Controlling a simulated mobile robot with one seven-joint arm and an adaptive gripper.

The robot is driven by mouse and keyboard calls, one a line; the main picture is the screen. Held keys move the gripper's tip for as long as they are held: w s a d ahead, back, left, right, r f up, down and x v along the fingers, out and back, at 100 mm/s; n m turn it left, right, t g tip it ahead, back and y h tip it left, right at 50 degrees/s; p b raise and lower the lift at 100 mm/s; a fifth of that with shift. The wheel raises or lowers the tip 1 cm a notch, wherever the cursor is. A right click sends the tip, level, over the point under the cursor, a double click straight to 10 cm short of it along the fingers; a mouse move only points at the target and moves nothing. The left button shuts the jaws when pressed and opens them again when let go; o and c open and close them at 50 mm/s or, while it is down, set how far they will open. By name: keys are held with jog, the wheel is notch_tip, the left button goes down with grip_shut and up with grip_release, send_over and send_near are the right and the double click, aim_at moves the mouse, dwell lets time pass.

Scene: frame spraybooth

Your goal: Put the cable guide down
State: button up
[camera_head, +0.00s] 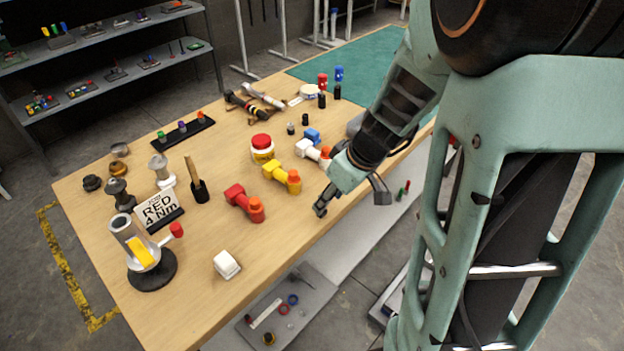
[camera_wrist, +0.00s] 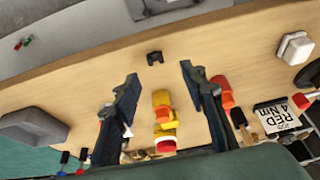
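A small black notched piece (camera_wrist: 155,58), which looks like the cable guide, rests on the wooden bench (camera_wrist: 80,85) near its front edge in the wrist view. My gripper (camera_wrist: 160,72) is open, with its two dark fingers spread wide on either side of the piece as seen from the wrist. Nothing shows between the fingers touching them. In the head view my gripper (camera_head: 350,200) hangs over the bench's front edge, and I cannot make out the black piece there. How far the fingertips stand above the bench is hard to tell.
Red (camera_head: 245,203) and yellow (camera_head: 282,177) elbow-shaped parts lie left of my gripper. A white block (camera_head: 227,264), a "RED 4 Nm" sign (camera_head: 158,209) and a grey cylinder stand (camera_head: 140,250) are farther left. A lower shelf (camera_head: 290,310) holds small rings. Bare wood lies near the front edge.

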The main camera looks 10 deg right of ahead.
aim_at(324, 212)
jog(key=shift+d+b+x, duration=0.15)
jog(key=shift+b+x, duration=0.05)
jog(key=shift+x, duration=1.45)
jog(key=shift+d+b+x, duration=0.2)
jog(key=shift+x, duration=1.5)
jog(key=c, duration=0.9)
